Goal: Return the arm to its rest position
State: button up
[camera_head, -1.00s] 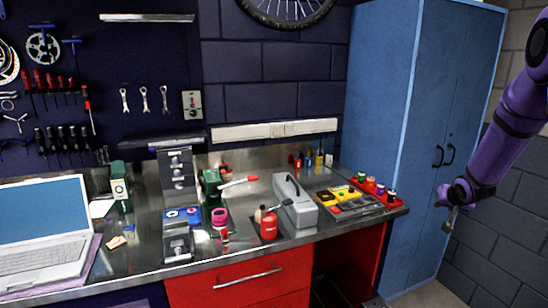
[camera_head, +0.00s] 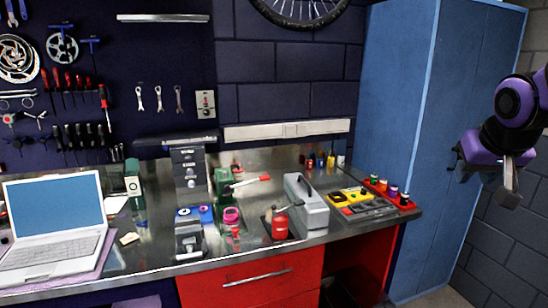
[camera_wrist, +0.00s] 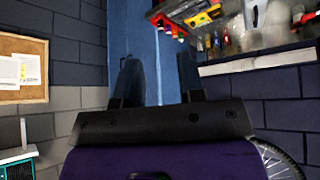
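My gripper (camera_head: 509,186) is at the right of the head view, in front of the blue cabinet (camera_head: 425,120) and clear of the bench (camera_head: 150,252). In the wrist view my gripper (camera_wrist: 160,85) shows its two dark fingers apart, with nothing between them. The blue cabinet (camera_wrist: 140,45) stands behind the fingers there. My arm is folded at the right edge of the head view, and most of it is out of the picture.
The bench holds a laptop (camera_head: 50,235), a red can (camera_head: 279,226), a grey toolbox (camera_head: 308,206) and a red tray (camera_head: 405,203). A corkboard (camera_wrist: 22,70) hangs on the wall in the wrist view. The space around my gripper looks clear.

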jog(key=s+a+n+y, duration=0.1)
jog(key=s+a, duration=0.2)
jog(key=s, duration=0.5)
jog(key=s+a+n+g+y, duration=0.1)
jog(key=s+a, duration=0.3)
jog(key=s, duration=0.4)
jog(key=shift+a+r+n, duration=0.15)
jog(key=shift+r+n, duration=0.1)
jog(key=shift+n, duration=0.05)
